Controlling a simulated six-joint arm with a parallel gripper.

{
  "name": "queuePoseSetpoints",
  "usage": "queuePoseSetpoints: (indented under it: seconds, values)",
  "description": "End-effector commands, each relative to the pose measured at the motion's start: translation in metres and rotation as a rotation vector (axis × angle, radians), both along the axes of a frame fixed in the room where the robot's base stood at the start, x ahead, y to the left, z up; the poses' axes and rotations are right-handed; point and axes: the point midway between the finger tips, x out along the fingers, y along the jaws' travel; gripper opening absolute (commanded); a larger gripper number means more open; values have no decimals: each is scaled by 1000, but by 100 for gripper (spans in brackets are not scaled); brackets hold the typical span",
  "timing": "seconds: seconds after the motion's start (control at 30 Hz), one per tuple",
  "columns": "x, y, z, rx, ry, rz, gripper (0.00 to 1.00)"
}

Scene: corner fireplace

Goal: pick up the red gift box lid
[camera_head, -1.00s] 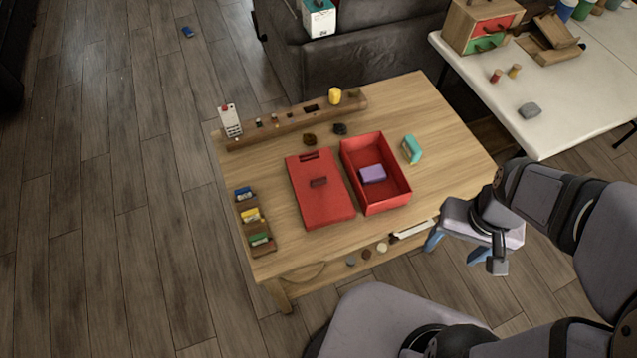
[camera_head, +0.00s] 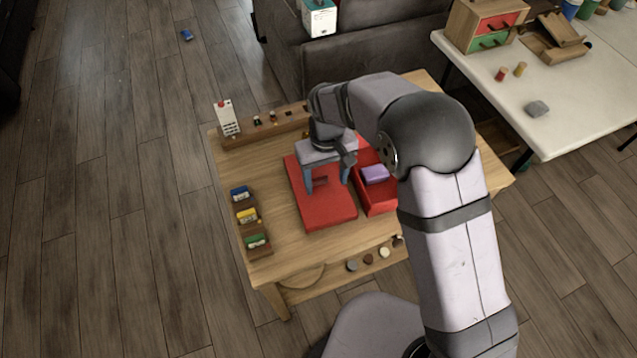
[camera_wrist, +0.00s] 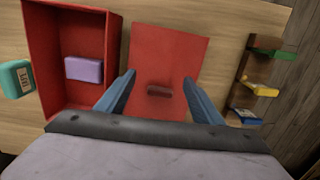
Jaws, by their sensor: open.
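The red gift box lid (camera_head: 328,209) lies flat on the wooden table, with a small dark red handle (camera_head: 320,181) at its middle. My gripper (camera_head: 327,186) is open over the lid, its two blue fingers on either side of the handle and apart from it. In the wrist view the lid (camera_wrist: 170,55) and the handle (camera_wrist: 159,90) show between the fingers. The open red box (camera_head: 378,200) stands right beside the lid with a purple block (camera_head: 375,174) inside. My arm hides part of the box.
A teal block (camera_wrist: 16,78) stands on the table beside the box. A wooden rack (camera_head: 257,240) with blue, yellow and green pieces is at the table's left edge. A wooden rail (camera_head: 245,141) with a white card runs along the back.

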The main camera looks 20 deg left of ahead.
Motion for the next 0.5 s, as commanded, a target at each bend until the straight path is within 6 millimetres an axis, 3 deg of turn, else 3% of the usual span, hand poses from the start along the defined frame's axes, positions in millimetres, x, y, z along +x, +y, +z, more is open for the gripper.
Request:
queuePoseSetpoints:
  seconds: [0.1,0.2,0.5]
  values:
    - [25,23,27,47,-49,-12,61]
    - [32,30,40,56,-57,-23,61]
    - [24,22,33,25,-26,-42,61]
